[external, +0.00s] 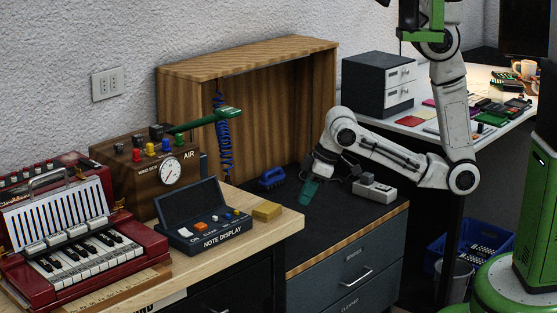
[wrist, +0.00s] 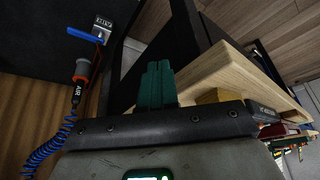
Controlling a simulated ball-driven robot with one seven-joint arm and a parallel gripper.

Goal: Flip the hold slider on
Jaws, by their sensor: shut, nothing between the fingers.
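The dark note display box (external: 205,232) stands open on the light wooden worktop, with small orange, grey and yellow controls on its panel (external: 212,220). Their small labels are too small to read, so I cannot tell which is the hold slider. My gripper (external: 309,192) points down over the dark counter, right of the box and apart from it. In the wrist view its green fingers (wrist: 157,84) are together and empty. A dark lettered edge (wrist: 264,108) shows at the right there, partly hidden by my gripper body.
A yellow block (external: 267,211) lies right of the box. A blue-handled item (external: 271,178) and a grey device (external: 374,190) sit on the dark counter. The air box (external: 150,175), its green lever (external: 205,120) and the red keyboard (external: 80,240) stand left. A blue coiled hose (external: 223,140) hangs behind.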

